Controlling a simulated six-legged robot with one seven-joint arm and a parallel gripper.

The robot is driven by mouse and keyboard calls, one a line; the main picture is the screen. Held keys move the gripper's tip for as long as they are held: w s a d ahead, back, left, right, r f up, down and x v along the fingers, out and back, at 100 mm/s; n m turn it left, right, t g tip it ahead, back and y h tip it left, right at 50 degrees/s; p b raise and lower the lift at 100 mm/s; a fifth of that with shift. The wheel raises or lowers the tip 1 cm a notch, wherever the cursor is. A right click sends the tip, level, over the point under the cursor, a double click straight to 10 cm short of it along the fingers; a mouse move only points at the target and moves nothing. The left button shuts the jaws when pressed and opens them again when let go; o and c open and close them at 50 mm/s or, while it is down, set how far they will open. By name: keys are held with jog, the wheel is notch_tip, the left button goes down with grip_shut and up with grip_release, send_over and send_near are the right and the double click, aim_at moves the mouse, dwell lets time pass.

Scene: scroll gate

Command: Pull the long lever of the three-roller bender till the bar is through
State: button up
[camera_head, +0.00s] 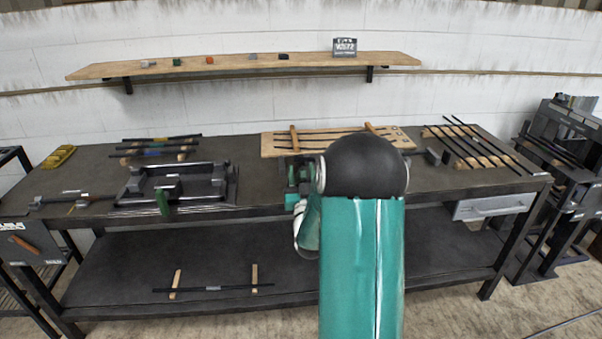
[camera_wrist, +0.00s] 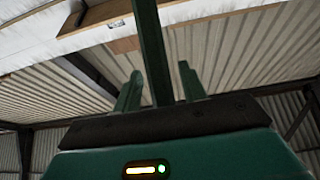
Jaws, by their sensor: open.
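In the wrist view my gripper (camera_wrist: 160,82) is open, with its two green fingers apart. A long dark green bar (camera_wrist: 148,45) runs up between them; I cannot tell whether it is the lever or whether the fingers touch it. In the head view a green machine (camera_head: 292,200), perhaps the bender, stands at the bench's front edge, mostly hidden behind my arm. Its rollers and bar cannot be made out. My gripper is hidden in that view.
The dark workbench (camera_head: 80,188) carries a black frame with a green handle (camera_head: 163,203) at left and a wooden rack of rods (camera_head: 270,146) behind my arm. More rods (camera_head: 485,150) lie at right. A wall shelf (camera_head: 225,66) holds small blocks. A lone rod (camera_head: 213,289) lies below.

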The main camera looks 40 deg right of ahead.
jog(key=shift+w, duration=0.25)
grip_shut()
jog(key=shift+r, duration=0.2)
